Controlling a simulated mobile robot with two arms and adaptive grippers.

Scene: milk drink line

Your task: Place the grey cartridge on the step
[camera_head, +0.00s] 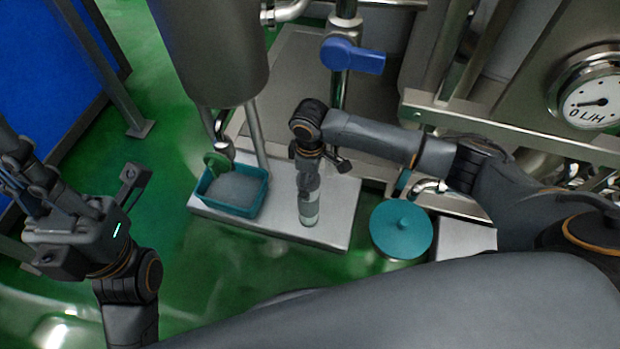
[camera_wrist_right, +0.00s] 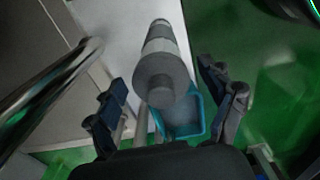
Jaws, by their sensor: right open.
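The grey cartridge (camera_head: 310,211) stands on the pale metal step (camera_head: 334,224), seemingly upright, with a lighter band near its lower end. My right gripper (camera_head: 308,180) is above it and hides its upper part. In the right wrist view the cartridge (camera_wrist_right: 163,78) shows its round dark end between the spread fingers of my right gripper (camera_wrist_right: 163,84), which is open with a gap visible on each side. My left gripper (camera_head: 22,185) is at the far left, away from the step; its finger opening is unclear.
A teal tub (camera_head: 228,208) with grey contents stands on the step, left of the cartridge. A teal round lid (camera_head: 401,230) is to the right of the step. A blue-handled valve (camera_head: 352,55) and a steel vessel (camera_head: 212,45) stand behind. Green floor lies in front.

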